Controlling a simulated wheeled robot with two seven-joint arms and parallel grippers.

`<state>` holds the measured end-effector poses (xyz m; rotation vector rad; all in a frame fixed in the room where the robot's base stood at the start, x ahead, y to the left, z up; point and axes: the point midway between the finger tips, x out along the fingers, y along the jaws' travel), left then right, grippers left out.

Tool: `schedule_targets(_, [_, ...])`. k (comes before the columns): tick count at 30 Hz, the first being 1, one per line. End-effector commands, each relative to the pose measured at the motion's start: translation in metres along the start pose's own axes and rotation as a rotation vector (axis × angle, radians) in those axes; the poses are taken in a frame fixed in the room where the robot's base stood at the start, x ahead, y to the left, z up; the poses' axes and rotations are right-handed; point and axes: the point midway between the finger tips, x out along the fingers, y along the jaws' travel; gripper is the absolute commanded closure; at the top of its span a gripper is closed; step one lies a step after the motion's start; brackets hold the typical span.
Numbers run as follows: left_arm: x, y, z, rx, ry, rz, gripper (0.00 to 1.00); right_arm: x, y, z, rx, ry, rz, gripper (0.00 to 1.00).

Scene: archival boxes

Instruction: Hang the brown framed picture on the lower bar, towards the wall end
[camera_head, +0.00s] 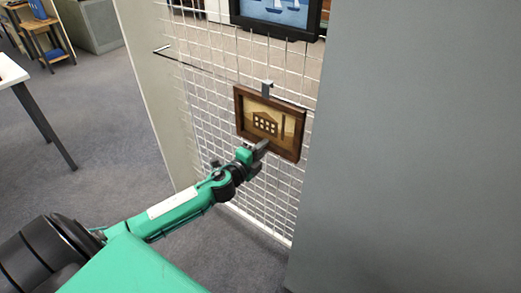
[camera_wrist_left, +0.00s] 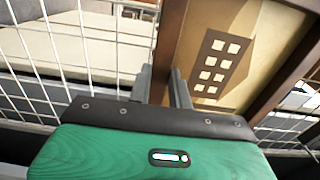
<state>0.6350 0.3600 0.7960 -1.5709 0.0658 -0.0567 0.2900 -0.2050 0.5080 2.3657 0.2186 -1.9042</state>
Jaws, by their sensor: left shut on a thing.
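The brown framed picture (camera_head: 281,108), with a building on a tan ground, is upright in front of a white wire grid, slightly tilted in the head view. My left gripper (camera_head: 261,149) is shut on its lower frame edge. In the left wrist view the two fingers (camera_wrist_left: 162,88) straddle the brown frame (camera_wrist_left: 168,40). A grey hook (camera_head: 267,88) stands up from the picture's top edge. The lower bar (camera_head: 195,65) is dark and runs along the grid to behind the picture. I cannot tell whether the hook rests on it. My right gripper is not in view.
A black-framed picture with sailboats (camera_head: 277,12) hangs above. A large grey panel (camera_head: 420,150) closes off the right side. The grid (camera_head: 205,110) stands close behind the picture. A white table (camera_head: 12,72) stands at left; the carpet (camera_head: 110,130) between is clear.

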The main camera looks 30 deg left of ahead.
Motion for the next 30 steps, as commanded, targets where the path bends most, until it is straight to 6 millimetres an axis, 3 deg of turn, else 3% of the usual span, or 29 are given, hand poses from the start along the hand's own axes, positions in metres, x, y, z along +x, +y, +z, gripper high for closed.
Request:
schedule_targets(1, [0.0031, -0.0076, 0.0001, 0.001, 0.001, -0.012, 1.0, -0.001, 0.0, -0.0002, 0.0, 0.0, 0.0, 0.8])
schedule_targets(30, [0.0124, -0.0127, 0.0008, 0.001, 0.0, -0.02, 1.0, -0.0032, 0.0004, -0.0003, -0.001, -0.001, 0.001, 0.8])
